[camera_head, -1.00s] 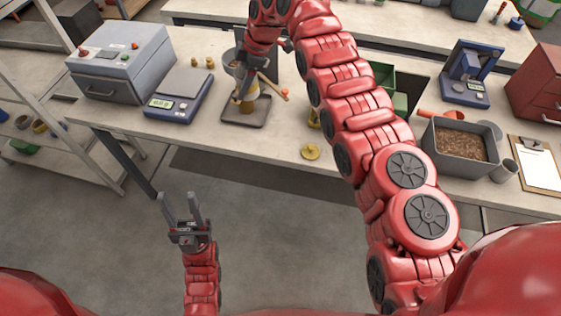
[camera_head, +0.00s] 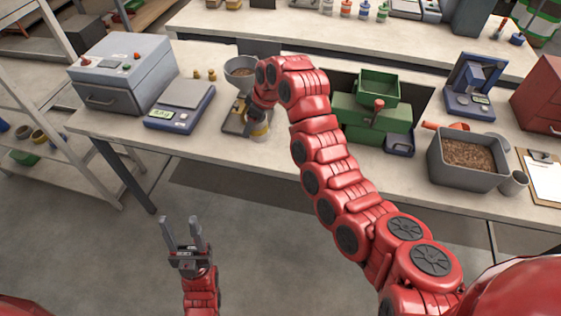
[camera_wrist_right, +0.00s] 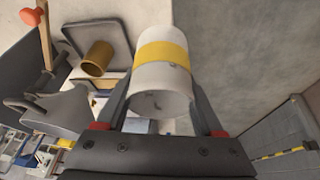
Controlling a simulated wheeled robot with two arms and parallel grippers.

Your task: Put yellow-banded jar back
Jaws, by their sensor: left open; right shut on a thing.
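The yellow-banded jar (camera_head: 260,131) is whitish with a yellow band. It is held near the bench's front edge, just right of the small grey tray stand (camera_head: 231,128). In the right wrist view the jar (camera_wrist_right: 160,75) sits between the fingers of my right gripper (camera_wrist_right: 160,98), which is shut on it. In the head view my right arm hides most of that gripper and part of the jar. My left gripper (camera_head: 181,232) is open and empty, low in front of the bench over the floor.
A funnel (camera_head: 240,70) stands behind the tray stand. A blue scale (camera_head: 180,105) and grey machine (camera_head: 122,75) are to the left. A green machine (camera_head: 360,118) and pellet bin (camera_head: 467,160) are to the right. A brass cup (camera_wrist_right: 97,58) is beside the jar.

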